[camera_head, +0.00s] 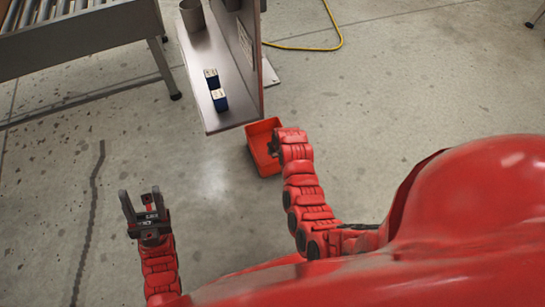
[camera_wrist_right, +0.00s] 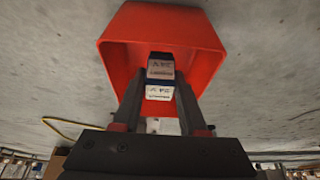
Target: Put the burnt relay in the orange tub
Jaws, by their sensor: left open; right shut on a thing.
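The orange tub (camera_head: 262,162) stands on the floor beside the shelf's near end; it also fills much of the right wrist view (camera_wrist_right: 118,50). My right gripper (camera_wrist_right: 160,88) is shut on a dark blue relay with pale labels (camera_wrist_right: 160,70), held in front of the tub's open inside in that view. I cannot tell its height over the tub floor or read whether it is burnt. My left gripper (camera_head: 141,196) is open and empty, over bare floor at the left.
Two blue relays with pale tops (camera_head: 211,79) (camera_head: 219,100) stand on the grey metal shelf (camera_head: 222,122), with a grey cup (camera_head: 192,15) farther back. A roller conveyor (camera_head: 75,42) is at upper left. A yellow cable (camera_head: 325,46) lies on the floor.

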